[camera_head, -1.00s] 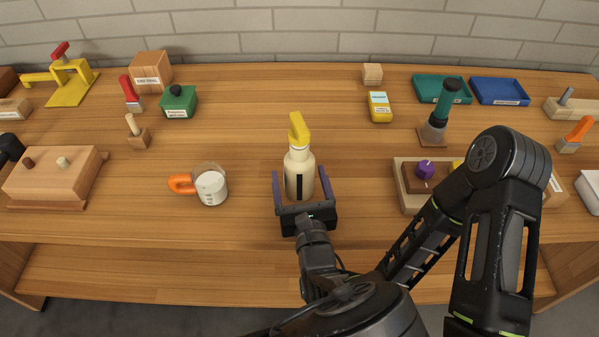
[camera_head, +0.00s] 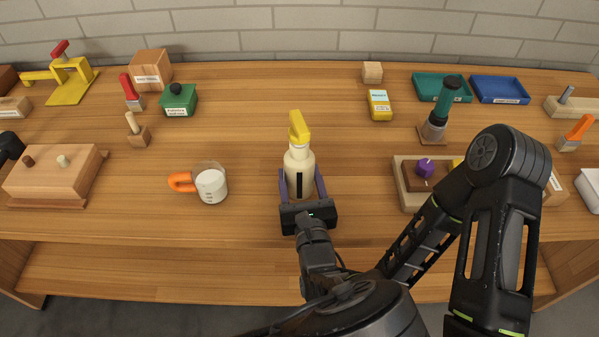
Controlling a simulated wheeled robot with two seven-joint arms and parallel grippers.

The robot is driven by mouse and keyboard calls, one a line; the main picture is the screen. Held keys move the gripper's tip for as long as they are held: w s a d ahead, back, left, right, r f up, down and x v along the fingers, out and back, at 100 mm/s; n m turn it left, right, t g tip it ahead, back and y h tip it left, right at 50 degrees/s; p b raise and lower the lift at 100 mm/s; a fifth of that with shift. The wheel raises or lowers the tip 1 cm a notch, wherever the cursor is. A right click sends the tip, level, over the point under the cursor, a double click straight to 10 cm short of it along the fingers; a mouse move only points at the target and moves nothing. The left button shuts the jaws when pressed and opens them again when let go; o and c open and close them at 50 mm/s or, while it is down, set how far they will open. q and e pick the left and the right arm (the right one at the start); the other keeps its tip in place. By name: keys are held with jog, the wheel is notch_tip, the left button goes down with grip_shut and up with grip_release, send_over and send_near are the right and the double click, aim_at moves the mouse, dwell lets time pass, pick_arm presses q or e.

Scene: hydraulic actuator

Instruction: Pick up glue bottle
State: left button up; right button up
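The glue bottle (camera_head: 299,163), cream with a yellow cap, stands upright on the wooden workbench near its front edge. My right gripper (camera_head: 300,180) reaches it from the front, low over the bench. Its two purple fingers are on either side of the bottle's body and appear to touch it, so it looks shut on the bottle. The bottle's lower front is partly hidden by the gripper. My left gripper is not in view.
A white cup with an orange handle (camera_head: 209,185) stands left of the bottle. A wooden tray with a purple knob piece (camera_head: 403,190) is to the right, partly behind my arm. The bench behind the bottle is clear.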

aim_at(301, 152)
pick_arm(q)
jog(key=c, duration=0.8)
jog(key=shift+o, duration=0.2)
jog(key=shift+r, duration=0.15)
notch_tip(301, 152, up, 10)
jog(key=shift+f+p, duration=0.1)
jog(key=shift+p, duration=0.2)
pick_arm(e)
jog(key=shift+r, duration=0.25)
pick_arm(q)
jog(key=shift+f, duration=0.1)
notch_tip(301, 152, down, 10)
jog(key=b, duration=0.7)
jog(key=shift+b, duration=0.3)
pick_arm(e)
notch_tip(301, 152, down, 7)
jog(key=shift+w, duration=0.15)
jog(key=shift+f, duration=0.1)
jog(key=shift+c, duration=0.3)
